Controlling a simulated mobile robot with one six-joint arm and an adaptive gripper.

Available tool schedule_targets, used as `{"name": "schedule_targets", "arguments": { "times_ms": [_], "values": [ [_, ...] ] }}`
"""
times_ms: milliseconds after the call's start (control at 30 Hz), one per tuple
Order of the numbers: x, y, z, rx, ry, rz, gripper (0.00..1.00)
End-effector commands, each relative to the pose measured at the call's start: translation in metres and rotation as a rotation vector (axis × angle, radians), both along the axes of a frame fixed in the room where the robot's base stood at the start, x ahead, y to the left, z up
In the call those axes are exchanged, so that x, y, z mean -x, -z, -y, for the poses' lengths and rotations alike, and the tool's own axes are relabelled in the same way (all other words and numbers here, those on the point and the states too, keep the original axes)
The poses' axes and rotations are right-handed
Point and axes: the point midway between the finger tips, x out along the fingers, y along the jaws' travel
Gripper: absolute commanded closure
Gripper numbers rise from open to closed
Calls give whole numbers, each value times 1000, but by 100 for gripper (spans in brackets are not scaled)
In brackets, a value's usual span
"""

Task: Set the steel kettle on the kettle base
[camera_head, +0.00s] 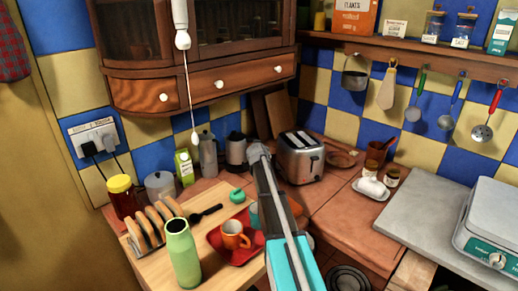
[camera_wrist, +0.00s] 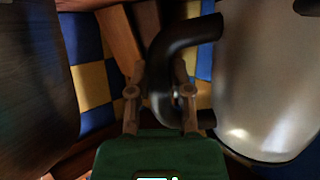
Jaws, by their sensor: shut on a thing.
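The steel kettle (camera_wrist: 268,85) fills the right of the wrist view, with a shiny pale body and a curved black handle (camera_wrist: 182,38). My gripper (camera_wrist: 157,88) is shut on the handle, with a finger on each side of it. In the head view my gripper (camera_head: 257,152) is at the back of the counter, left of the toaster, and the kettle (camera_head: 236,150) shows just left of it, partly hidden. I cannot tell whether the kettle's bottom touches anything. I cannot make out the kettle base in either view.
The toaster (camera_head: 300,158) stands close on the right. A grey canister (camera_head: 208,155) and a green carton (camera_head: 184,167) stand on the left. A green bottle (camera_head: 182,255), toast rack (camera_head: 150,228) and red tray (camera_head: 218,240) with an orange cup (camera_head: 234,235) are in front. A cabinet (camera_head: 205,85) hangs above.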

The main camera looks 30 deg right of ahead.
Motion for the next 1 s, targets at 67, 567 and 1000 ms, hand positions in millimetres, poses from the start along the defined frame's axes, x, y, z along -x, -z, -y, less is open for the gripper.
{"name": "schedule_targets", "arguments": {
  "times_ms": [67, 567, 1000],
  "values": [
    [0, 0, 0, -1, 0, 3, 100],
    [0, 6, -1, -2, -1, 3, 100],
    [0, 12, -1, -2, -1, 3, 100]
  ]
}}
